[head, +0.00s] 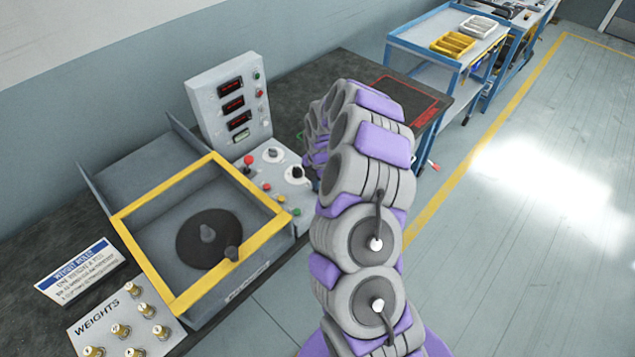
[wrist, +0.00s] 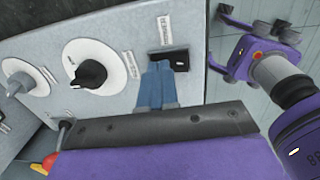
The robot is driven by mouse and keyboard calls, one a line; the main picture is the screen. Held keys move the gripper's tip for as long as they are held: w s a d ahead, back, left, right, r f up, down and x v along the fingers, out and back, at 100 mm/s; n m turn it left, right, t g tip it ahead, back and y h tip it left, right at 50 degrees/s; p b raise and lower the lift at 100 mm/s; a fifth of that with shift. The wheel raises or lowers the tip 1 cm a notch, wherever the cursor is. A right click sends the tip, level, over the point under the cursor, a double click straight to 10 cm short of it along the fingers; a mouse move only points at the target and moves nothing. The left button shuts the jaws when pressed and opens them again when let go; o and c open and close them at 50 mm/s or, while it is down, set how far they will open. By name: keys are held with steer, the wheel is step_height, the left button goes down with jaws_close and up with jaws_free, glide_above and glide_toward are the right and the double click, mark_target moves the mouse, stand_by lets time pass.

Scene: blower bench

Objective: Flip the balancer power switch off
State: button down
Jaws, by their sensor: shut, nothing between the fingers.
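In the wrist view, a small black switch (wrist: 176,54) sits near the edge of the balancer's light grey control panel (wrist: 115,28). A white label is beside it. My gripper (wrist: 158,70) has its blue fingers shut with nothing between them. The fingertips are right at the switch and overlap its lower left part in the picture. I cannot tell whether they touch it, nor which way the switch is set. In the head view the balancer control panel (head: 270,178) is partly behind my arm, which hides the switch and my gripper.
The balancer's yellow-framed well (head: 180,292), display box (head: 230,100) and weights board (head: 120,325) share the bench. A blue cart (head: 425,48) stands beyond; floor at right is clear.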

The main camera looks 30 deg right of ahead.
steer(key=shift+s+f, duration=0.2)
steer(key=shift+s, duration=0.15)
